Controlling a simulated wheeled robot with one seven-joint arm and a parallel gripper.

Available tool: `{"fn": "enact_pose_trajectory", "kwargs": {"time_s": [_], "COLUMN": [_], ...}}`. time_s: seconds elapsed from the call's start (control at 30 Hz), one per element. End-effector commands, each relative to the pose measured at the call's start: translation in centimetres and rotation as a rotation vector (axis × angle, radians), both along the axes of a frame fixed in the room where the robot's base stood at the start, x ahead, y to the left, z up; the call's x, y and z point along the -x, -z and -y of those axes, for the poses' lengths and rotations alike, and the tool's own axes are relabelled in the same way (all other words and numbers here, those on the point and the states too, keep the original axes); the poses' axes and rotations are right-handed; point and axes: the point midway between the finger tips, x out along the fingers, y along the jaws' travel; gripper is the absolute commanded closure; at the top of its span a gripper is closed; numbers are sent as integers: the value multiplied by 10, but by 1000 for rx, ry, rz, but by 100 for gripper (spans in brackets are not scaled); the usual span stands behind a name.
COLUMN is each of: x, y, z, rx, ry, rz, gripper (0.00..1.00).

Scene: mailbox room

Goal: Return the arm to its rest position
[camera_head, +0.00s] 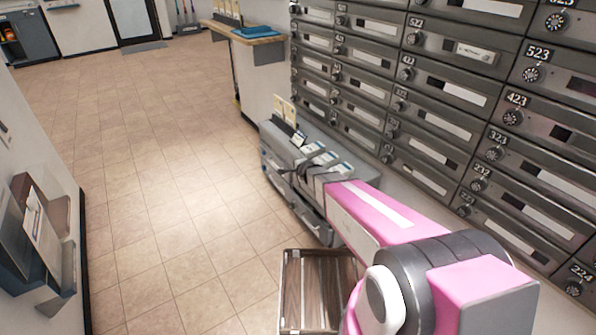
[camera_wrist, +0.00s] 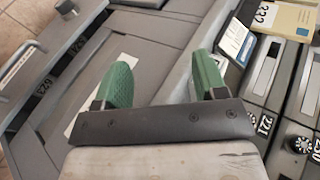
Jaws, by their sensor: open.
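My gripper shows in the wrist view (camera_wrist: 163,82), with two green finger pads set wide apart and nothing between them. It points over a grey cabinet with drawers and slots (camera_wrist: 100,75). In the head view my pink arm stretches out over the low grey cabinet (camera_head: 290,165) in front of the mailbox wall. The gripper's fingers are hard to make out there; only a dark shape near the cabinet top shows at the arm's end.
A wall of numbered grey mailboxes (camera_head: 440,90) stands close on the right. A slatted wooden crate (camera_head: 318,290) is at the bottom. A counter with a blue item (camera_head: 258,32) stands behind. Wall trays (camera_head: 40,235) hang at left. The tiled floor (camera_head: 160,180) is clear.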

Motion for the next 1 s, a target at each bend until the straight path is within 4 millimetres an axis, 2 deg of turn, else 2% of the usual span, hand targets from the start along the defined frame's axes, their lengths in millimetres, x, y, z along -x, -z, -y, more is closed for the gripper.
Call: {"fn": "enact_pose_trajectory", "kwargs": {"time_s": [0.43, 0.57, 0.67, 0.77, 0.87, 1.0], "x": [1, 14, 37, 71, 108, 173], "y": [0, -8, -19, -33, -48, -71], "z": [1, 10, 26, 50, 78, 125], "rx": [4, 55, 152, 287, 422, 607], "ry": [-4, -56, -155, -298, -452, -687], "rz": [-2, -24, -64, -126, -199, -331], "gripper": [35, 35, 35, 35, 35, 35]}}
